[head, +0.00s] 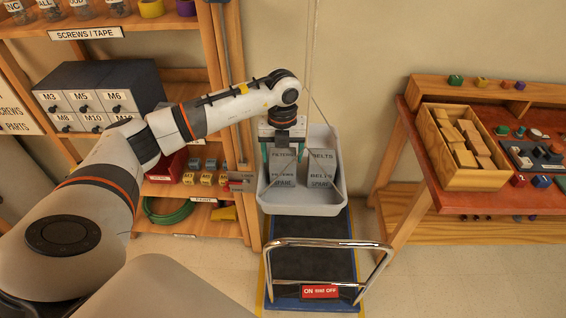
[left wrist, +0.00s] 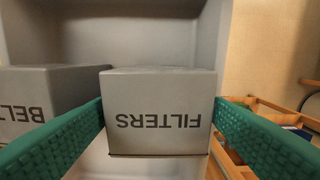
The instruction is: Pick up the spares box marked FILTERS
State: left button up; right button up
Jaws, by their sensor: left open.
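The grey spares box marked FILTERS (head: 283,172) stands in a grey tub (head: 300,204), left of a matching box marked BELTS (head: 320,170). My left gripper (head: 282,150) is over the FILTERS box from above, its lower part partly hidden in the head view. In the left wrist view, its green fingers are open, one on each side of the FILTERS box (left wrist: 160,120), whose lettering reads upside down. I cannot tell whether the fingers touch its sides. The BELTS box (left wrist: 40,100) is just beyond the left finger. My right gripper is not in view.
Wooden shelves with a dark drawer cabinet (head: 95,88) stand at left. A red-topped bench with a wooden block crate (head: 465,179) is at right.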

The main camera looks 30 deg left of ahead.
pick_arm(q)
jog(key=shift+f+p, duration=0.35)
jog(key=shift+f, duration=1.25)
jog(key=shift+c, duration=0.4)
jog(key=shift+r, duration=0.1)
jog(key=c, duration=0.7)
